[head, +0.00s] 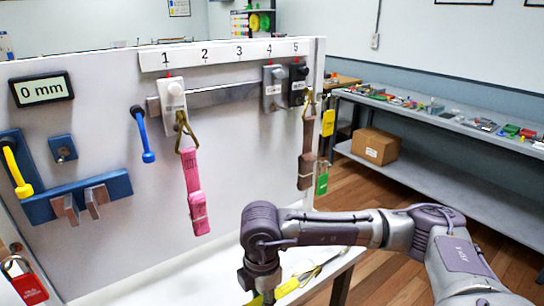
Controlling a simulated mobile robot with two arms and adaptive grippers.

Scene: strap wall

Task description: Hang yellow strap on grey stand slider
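The grey stand slider (273,90) sits on the metal rail below number 4, with no strap visible on it. The yellow strap (287,287) lies low in the picture on the white surface at the foot of the board, with its metal hook end pointing up to the right. My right gripper (264,297) points down at the strap's left part. Its fingertips are at the bottom edge and partly cut off, so I cannot tell whether they are closed on the strap. My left gripper is not in view.
A white slider (173,98) below number 1 carries a pink strap (195,195). A black slider (297,84) below number 5 has a brown strap (306,165) hanging beneath it. Yellow and blue hooked pieces, a blue bracket (80,199) and a red padlock (30,288) are at left.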

